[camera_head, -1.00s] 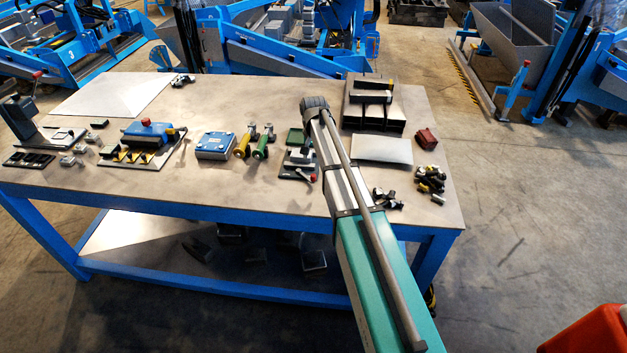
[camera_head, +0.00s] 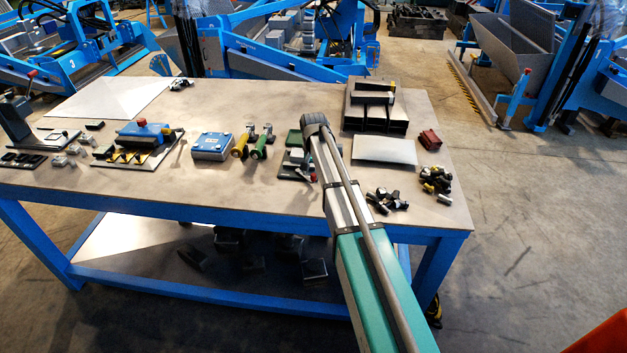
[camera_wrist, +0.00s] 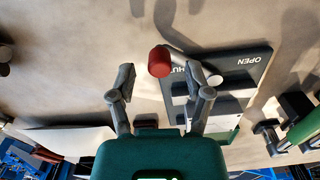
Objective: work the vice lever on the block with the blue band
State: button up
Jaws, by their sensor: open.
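The vice stands on a dark base plate (camera_wrist: 245,68) whose printed letters include OPEN and part of a second word. Its lever ends in a red knob (camera_wrist: 159,61). Grey jaws (camera_wrist: 185,108) sit on the plate. My gripper (camera_wrist: 163,78) is open, and in the wrist view the knob appears between its fingertips, slightly beyond them. I cannot tell whether they touch it. In the head view my arm partly covers the vice (camera_head: 294,160), and the gripper is hidden there. I cannot make out a blue band on any block.
Left of the vice are green-handled (camera_head: 262,143) and yellow-handled (camera_head: 241,146) clamps and a blue box (camera_head: 212,146). To the right lie a grey plate (camera_head: 384,150), loose dark pieces (camera_head: 388,200) and a red block (camera_head: 429,139). Bare tabletop (camera_head: 220,185) lies in front.

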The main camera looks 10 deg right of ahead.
jog(key=shift+f+b, duration=0.4)
jog(key=shift+f, duration=0.3)
jog(key=shift+c, duration=0.2)
grip_shut()
